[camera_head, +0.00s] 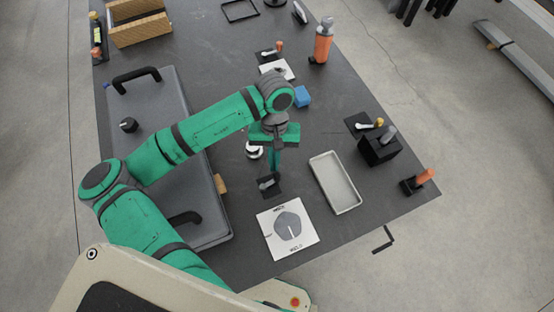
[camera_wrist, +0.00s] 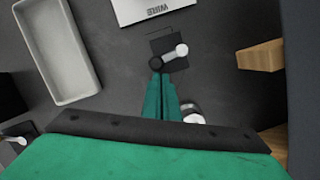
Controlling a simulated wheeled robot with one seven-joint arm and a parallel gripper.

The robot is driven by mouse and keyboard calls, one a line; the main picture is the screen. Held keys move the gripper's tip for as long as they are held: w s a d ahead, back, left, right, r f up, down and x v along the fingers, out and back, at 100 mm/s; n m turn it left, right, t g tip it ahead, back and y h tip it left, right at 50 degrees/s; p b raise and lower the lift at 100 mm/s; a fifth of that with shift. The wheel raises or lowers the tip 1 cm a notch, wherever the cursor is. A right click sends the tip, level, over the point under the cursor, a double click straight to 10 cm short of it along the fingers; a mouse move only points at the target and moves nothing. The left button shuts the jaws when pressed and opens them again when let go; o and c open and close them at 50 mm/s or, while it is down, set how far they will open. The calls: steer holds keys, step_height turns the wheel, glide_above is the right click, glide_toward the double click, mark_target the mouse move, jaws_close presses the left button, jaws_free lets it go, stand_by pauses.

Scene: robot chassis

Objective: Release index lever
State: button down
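The index lever appears to be the small lever on a black square base (camera_head: 268,184), left of centre on the table. In the wrist view its grey arm (camera_wrist: 168,55) runs from a dark round end to a white round end on the black base (camera_wrist: 165,42). My gripper (camera_head: 273,168) points down over this base. In the wrist view the green fingers (camera_wrist: 158,74) look together, their tips overlapping the near edge of the dark end. I cannot tell whether they touch it or are above it. Nothing is visibly held.
A white plate (camera_head: 306,249) with a grey dial lies nearer me. A pale tray (camera_head: 347,205) stands to the right. A grey case (camera_head: 168,215) with black handles lies left. A white round knob (camera_head: 253,152), a blue block (camera_head: 302,96) and a black block (camera_head: 380,151) are nearby.

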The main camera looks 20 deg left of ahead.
steer(key=shift+s+a, duration=0.35)
steer(key=shift+r, duration=0.1)
steer(key=v, duration=1)
steer(key=shift+w+r, duration=0.25)
steer(key=shift+r, duration=0.05)
steer(key=shift+d, duration=0.1)
